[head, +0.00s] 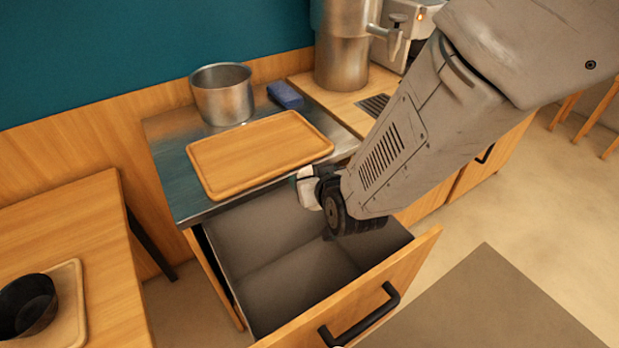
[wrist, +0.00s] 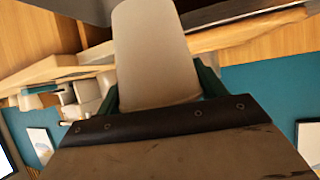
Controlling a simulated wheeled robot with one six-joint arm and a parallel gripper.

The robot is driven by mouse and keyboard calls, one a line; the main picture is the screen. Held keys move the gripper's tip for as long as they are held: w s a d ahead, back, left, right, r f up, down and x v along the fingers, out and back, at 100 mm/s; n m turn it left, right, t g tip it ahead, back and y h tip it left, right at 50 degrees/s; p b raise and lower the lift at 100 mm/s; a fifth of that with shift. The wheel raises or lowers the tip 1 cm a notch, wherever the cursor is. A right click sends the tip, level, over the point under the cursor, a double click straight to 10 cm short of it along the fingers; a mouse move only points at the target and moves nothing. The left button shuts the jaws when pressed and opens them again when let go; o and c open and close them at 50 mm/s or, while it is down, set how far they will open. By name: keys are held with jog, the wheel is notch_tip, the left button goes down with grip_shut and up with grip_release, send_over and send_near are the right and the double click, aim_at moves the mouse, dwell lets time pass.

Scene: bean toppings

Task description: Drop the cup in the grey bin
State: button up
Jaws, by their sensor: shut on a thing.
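A white cup (wrist: 155,50) fills the upper middle of the wrist view, held between the two dark green fingers of my gripper (wrist: 158,88). In the head view, part of the white cup (head: 308,192) shows at the end of my arm, and my gripper (head: 318,180) is mostly hidden by the wrist. The grey bin (head: 265,235) is inside a pulled-out wooden drawer under the counter. It looks empty where I can see in. My gripper and the cup are over the bin's back right part in the head view; their height above it is hard to tell.
A wooden tray (head: 235,158) lies on the metal counter (head: 168,150) behind the bin, with a metal pot (head: 222,95) and a blue sponge (head: 285,95). The drawer front (head: 400,270) has a black handle (head: 360,318). A table (head: 85,225) with a black bowl (head: 28,305) stands left.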

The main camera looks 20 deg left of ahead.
jog(key=shift+s+a+f, duration=0.15)
jog(key=shift+s+a, duration=0.1)
jog(key=shift+s, duration=0.1)
jog(key=shift+a+f, duration=0.1)
jog(key=shift+f, duration=2.8)
jog(key=o, duration=1.1)
jog(key=v, duration=0.8)
jog(key=shift+w, duration=0.1)
jog(key=shift+f, duration=0.15)
